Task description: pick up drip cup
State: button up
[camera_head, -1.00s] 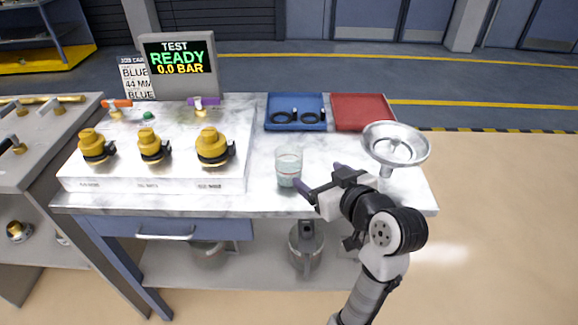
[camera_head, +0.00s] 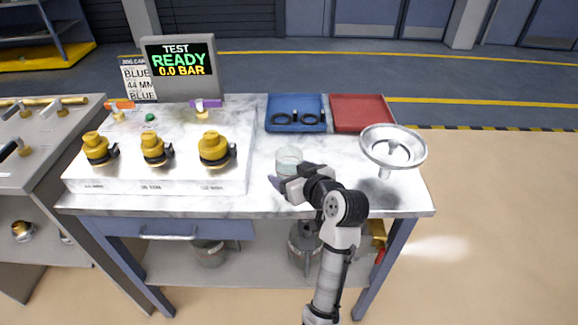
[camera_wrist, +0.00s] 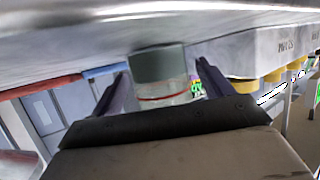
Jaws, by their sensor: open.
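The drip cup (camera_head: 289,160) is a clear, pale green-grey cup standing upright on the marble bench top, right of the white valve panel. In the wrist view the cup (camera_wrist: 161,75) shows a thin red line around it and lies between my two fingers. My gripper (camera_head: 277,182) is at the near side of the cup, its fingers low and pointing at it. In the wrist view the gripper (camera_wrist: 158,92) is open, with a finger on each side and gaps to the cup. The lower part of the cup is partly hidden in the head view.
A white panel with yellow valves (camera_head: 212,148) stands left of the cup. A blue tray (camera_head: 284,101) with black rings and a red tray (camera_head: 361,113) lie behind. A metal funnel (camera_head: 393,147) stands to the right. The bench's front edge is close below my gripper.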

jog(key=shift+x, duration=1)
jog(key=c, duration=1.1)
jog(key=shift+r, duration=0.1)
jog(key=shift+r+b, duration=0.35)
jog(key=shift+r, duration=9.5)
